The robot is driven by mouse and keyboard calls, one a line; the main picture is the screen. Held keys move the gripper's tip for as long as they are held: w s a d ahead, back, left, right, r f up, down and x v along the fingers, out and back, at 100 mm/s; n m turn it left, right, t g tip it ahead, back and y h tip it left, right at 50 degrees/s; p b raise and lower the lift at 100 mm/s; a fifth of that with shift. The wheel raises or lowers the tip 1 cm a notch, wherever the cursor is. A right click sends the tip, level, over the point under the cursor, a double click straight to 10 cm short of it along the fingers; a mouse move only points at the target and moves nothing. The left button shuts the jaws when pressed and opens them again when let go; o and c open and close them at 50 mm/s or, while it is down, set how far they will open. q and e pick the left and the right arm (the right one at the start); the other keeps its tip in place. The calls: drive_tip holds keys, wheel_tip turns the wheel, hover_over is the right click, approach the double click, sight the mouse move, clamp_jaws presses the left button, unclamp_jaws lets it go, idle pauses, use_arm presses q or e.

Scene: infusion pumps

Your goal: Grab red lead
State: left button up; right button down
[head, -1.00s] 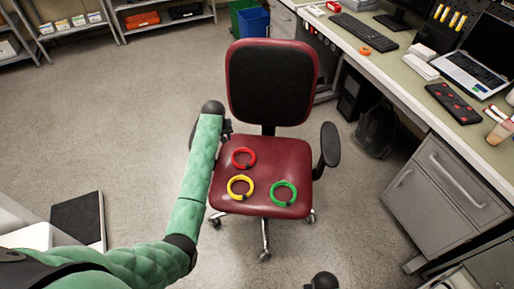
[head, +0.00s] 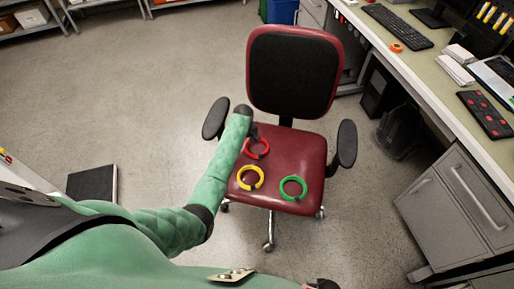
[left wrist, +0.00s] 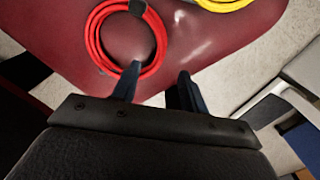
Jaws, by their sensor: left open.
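The red lead (head: 264,152) is a coiled ring lying on the dark red chair seat (head: 297,160), near its left side. In the left wrist view, the red lead (left wrist: 92,36) shows a black clip on its far edge. My left gripper (head: 254,131) is at the red lead's far edge in the head view. In the left wrist view, my left gripper (left wrist: 157,75) is open, with one finger overlapping the ring's near edge and the other just outside it. Nothing is between the fingers that I can tell.
A yellow lead (head: 241,181) and a green lead (head: 282,188) lie nearer on the seat. The chair has a tall backrest (head: 292,75) behind and armrests (head: 346,146) at the sides. A long desk (head: 433,72) with drawers runs along the right. Open floor lies left.

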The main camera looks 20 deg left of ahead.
sight(247, 151)
use_arm(q)
drive_tip(key=shift+s+f, duration=0.15)
drive_tip(key=shift+f, duration=0.4)
drive_tip(key=f, duration=0.2)
drive_tip(key=f+p, duration=0.1)
drive_tip(key=f, duration=0.1)
drive_tip(key=shift+d+p, duration=0.2)
drive_tip(key=shift+p, duration=0.1)
drive_tip(key=shift+f, duration=0.5)
use_arm(e)
drive_tip(key=shift+s+d+f, duration=0.2)
drive_tip(key=shift+s+f, duration=0.05)
drive_tip(key=shift+f, duration=0.4)
drive_tip(key=shift+s+d+f, duration=0.2)
drive_tip(key=shift+d+f, duration=0.05)
drive_tip(key=shift+f, duration=0.45)
drive_tip(key=shift+s+d+f, duration=0.2)
drive_tip(key=shift+s+f, duration=0.05)
drive_tip(key=shift+f, duration=0.4)
use_arm(q)
drive_tip(key=shift+c, duration=0.2)
clamp_jaws()
